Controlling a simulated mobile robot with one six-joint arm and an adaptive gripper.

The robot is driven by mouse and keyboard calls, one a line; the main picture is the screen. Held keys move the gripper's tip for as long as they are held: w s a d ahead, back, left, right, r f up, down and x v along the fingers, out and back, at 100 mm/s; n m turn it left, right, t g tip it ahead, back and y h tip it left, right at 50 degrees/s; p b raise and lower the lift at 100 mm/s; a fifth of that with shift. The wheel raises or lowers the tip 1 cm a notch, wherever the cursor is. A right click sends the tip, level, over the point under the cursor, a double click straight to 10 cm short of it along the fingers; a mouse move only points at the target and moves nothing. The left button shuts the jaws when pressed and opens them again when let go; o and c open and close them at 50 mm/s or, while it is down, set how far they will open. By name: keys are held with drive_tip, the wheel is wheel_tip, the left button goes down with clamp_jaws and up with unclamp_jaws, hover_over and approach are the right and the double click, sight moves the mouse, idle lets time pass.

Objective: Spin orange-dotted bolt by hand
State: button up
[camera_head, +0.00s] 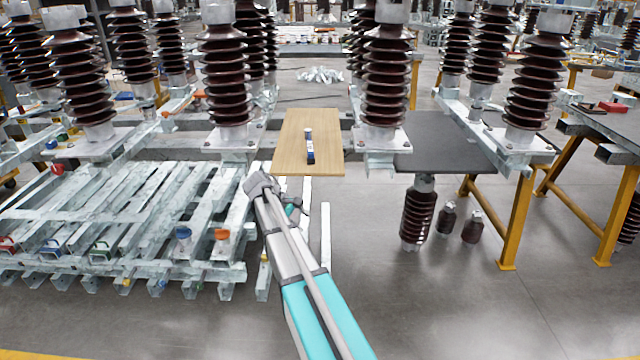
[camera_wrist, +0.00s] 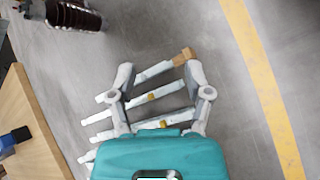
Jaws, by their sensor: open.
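I cannot make out a bolt with an orange dot for certain in either view. In the head view an orange-topped piece (camera_head: 222,234) sits at the right front of the stacked steel frames, but it is too small to identify. My gripper (camera_wrist: 158,72) is open in the wrist view, its two grey fingers spread with nothing held between them. Pale metal bars (camera_wrist: 150,98) with small orange-brown marks lie beyond and below the fingers, apart from them. In the head view my arm reaches up from the bottom to beside the stack's right end.
The stacked galvanised frames (camera_head: 120,215) fill the left. A wooden board (camera_head: 290,150) carries a blue-and-white item (camera_head: 309,147). Tall brown insulators (camera_head: 385,75) stand behind. A dark table (camera_head: 435,140) on yellow legs is at the right. The floor at front right is clear.

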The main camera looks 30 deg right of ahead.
drive_tip(key=s+a+f+m+t+y, duration=0.1)
drive_tip(key=s+a+f+m+y, duration=0.1)
drive_tip(key=s+a, duration=0.7)
drive_tip(key=s+a+f+m+t+y, duration=0.2)
drive_tip(key=s+a+y, duration=0.3)
drive_tip(key=s+a, duration=0.4)
drive_tip(key=a+m, duration=0.1)
drive_tip(key=a, duration=0.3)
drive_tip(key=shift+s+a+f, duration=0.15)
drive_tip(key=shift+s+f, duration=0.1)
drive_tip(key=shift+f, duration=0.05)
drive_tip(key=shift+c, duration=0.2)
drive_tip(key=shift+c, duration=0.4)
